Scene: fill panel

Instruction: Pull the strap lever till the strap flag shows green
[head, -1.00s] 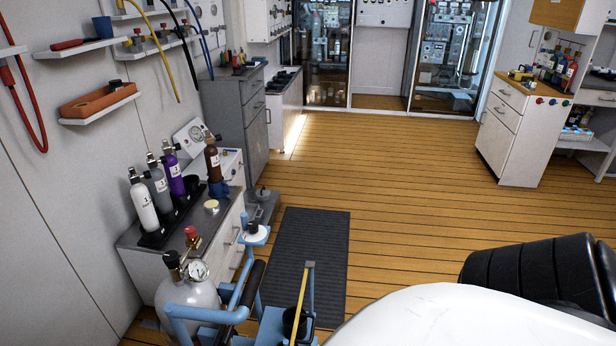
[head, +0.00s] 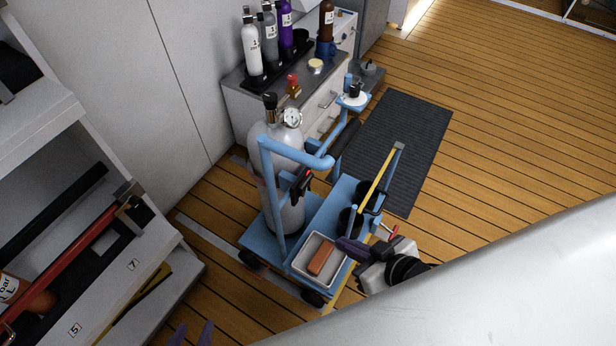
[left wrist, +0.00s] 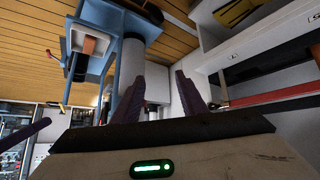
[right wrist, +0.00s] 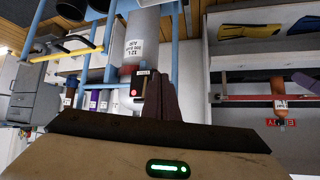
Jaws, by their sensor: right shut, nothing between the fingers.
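A grey gas cylinder (head: 290,213) stands upright on a blue trolley (head: 268,240). A dark strap buckle with its lever (head: 302,186) is at the cylinder's side, with a small red strap flag (head: 309,173). In the right wrist view the flag (right wrist: 134,92) also shows red, beside the fingers; the lever's exact position is unclear. My right gripper (head: 345,246) is shut and empty, over the trolley's front right and apart from the buckle in the head view. My left gripper (head: 193,335) is open and empty at the bottom edge; its fingers (left wrist: 160,95) stand apart.
A grey tray (head: 307,272) with an orange-brown block lies on the trolley. A yellow-topped handle (head: 375,180) rises at its right. A shelf unit (head: 110,260) stands left, and a bench with several bottles (head: 250,95) behind. A dark mat (head: 400,150) lies on open floor.

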